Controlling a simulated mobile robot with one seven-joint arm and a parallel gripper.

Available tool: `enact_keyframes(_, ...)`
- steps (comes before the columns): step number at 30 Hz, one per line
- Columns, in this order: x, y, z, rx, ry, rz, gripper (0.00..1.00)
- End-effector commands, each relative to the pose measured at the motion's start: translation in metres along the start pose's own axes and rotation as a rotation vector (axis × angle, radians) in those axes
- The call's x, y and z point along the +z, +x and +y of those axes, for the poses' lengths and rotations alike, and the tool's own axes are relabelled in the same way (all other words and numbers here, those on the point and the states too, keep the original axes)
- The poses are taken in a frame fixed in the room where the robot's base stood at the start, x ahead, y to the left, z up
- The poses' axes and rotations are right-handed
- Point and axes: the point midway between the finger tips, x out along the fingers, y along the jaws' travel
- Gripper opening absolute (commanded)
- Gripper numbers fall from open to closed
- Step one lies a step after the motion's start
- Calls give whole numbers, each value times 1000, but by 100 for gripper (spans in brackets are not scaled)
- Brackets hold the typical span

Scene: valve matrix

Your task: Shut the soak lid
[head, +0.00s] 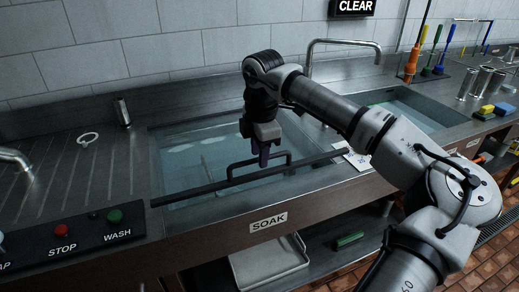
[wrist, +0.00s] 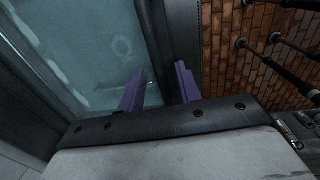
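The soak lid (head: 200,190) shows as a dark bar with an arched handle (head: 230,173) running along the front of the soak basin, with what looks like a clear panel behind it. I cannot tell how far the lid is from fully shut. My gripper (head: 263,160) points down at the handle, with its purple fingers in front of or beside the arch. In the wrist view my gripper (wrist: 160,68) has its two fingers apart, with the dark bar (wrist: 157,45) beyond the gap. I see nothing clearly held; contact with the handle cannot be told.
The SOAK label (head: 268,221) is on the counter front below the basin. A panel with a red stop button (head: 61,231) and a green wash button (head: 114,216) is at left. A tap (head: 340,45) stands behind. A white tray (head: 270,264) is on the lower shelf.

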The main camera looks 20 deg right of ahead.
Motion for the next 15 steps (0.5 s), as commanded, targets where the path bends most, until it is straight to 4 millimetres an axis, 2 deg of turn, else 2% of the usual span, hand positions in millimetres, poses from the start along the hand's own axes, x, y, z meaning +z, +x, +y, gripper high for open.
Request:
enact_keyframes(9, 0, 3, 0, 0, 0, 1, 33)
enact_keyframes(15, 0, 2, 0, 0, 0, 1, 7)
